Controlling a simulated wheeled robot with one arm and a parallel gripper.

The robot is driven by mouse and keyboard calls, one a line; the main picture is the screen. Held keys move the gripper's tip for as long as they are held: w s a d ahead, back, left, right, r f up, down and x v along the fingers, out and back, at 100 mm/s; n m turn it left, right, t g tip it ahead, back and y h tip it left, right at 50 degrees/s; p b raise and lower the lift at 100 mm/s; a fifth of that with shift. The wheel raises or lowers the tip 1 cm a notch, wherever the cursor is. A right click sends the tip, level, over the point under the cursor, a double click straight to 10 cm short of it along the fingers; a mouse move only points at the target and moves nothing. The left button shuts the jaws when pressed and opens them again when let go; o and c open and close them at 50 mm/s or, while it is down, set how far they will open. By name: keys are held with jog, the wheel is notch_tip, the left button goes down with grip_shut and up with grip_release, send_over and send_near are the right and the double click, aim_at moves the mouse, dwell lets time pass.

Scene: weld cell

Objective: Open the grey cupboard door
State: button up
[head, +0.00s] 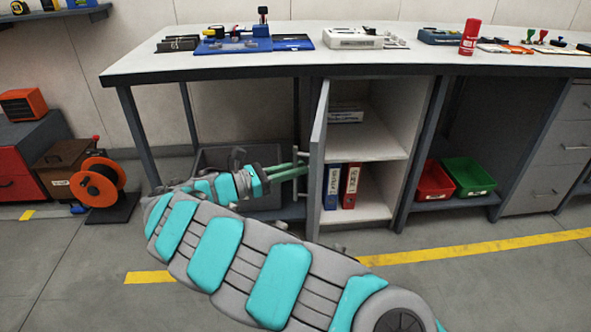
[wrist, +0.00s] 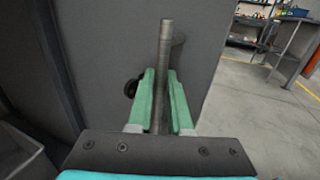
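The grey cupboard door (head: 317,165) stands swung well open under the bench, seen almost edge-on in the head view. Its inside (head: 366,135) shows to the right, with pale shelves. My gripper (head: 303,170) reaches the door's outer face from the left. In the wrist view the door's grey face (wrist: 110,50) fills the middle. The upright round bar handle (wrist: 165,45) runs between my two green fingers, which lie close against it on both sides. In the head view the fingertips are partly lost against the door and handle.
Blue and red binders (head: 350,187) stand in the cupboard. A grey bin (head: 212,158) sits under the bench left of the door. Red (head: 433,183) and green (head: 468,177) bins stand to the right. An orange cable reel (head: 98,186) is at left. Floor in front is clear.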

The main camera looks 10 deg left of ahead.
jog(key=o, duration=0.4)
jog(key=v, duration=0.7)
jog(key=shift+s+a+b, duration=0.2)
jog(key=shift+a+b, duration=0.1)
